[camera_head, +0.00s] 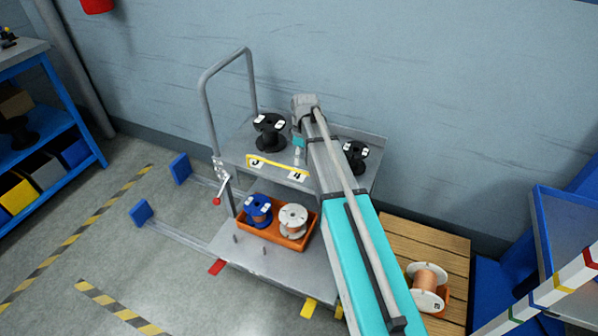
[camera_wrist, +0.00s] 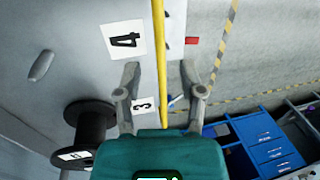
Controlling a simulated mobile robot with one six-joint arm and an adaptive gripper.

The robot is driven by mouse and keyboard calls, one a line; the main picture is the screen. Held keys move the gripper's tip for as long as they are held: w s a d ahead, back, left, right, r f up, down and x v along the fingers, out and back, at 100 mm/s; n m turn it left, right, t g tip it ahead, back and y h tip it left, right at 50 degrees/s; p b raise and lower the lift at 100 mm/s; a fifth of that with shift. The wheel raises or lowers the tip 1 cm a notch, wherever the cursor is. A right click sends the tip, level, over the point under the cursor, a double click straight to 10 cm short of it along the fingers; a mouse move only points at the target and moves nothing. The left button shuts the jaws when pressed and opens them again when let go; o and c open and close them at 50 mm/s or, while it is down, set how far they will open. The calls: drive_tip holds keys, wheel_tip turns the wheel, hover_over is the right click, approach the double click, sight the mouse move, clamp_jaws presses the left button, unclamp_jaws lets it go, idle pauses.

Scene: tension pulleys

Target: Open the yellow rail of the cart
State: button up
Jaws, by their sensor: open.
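The grey cart (camera_head: 262,262) stands by the wall, with the yellow rail (camera_head: 276,169) along the front edge of its upper shelf, around labels 3 and 4. My arm hides the rail's right end. In the wrist view the yellow rail (camera_wrist: 159,45) runs up the picture between the two spread fingers of my gripper (camera_wrist: 159,72). My gripper is open and holds nothing. I cannot tell how far its fingertips are above the rail. In the head view my gripper (camera_head: 299,154) is small and partly hidden by my arm, over the shelf near label 4.
Black spools (camera_head: 270,132) stand on the upper shelf; one also shows in the wrist view (camera_wrist: 90,127). An orange bin (camera_head: 270,235) with blue and white spools sits on the lower deck. A red-knobbed lever (camera_head: 217,200) is at the cart's left. Floor left of the cart is mostly clear.

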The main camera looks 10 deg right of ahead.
drive_tip(key=shift+s+a+f+b, duration=0.1)
drive_tip(key=shift+s+f+b, duration=0.05)
drive_tip(key=shift+f+b, duration=0.75)
drive_tip(key=shift+s+a+f+b, duration=0.1)
drive_tip(key=shift+s+f+b, duration=0.05)
drive_tip(key=shift+f+b, duration=0.7)
drive_tip(key=shift+f, duration=0.15)
drive_tip(key=shift+c, duration=0.2)
clamp_jaws()
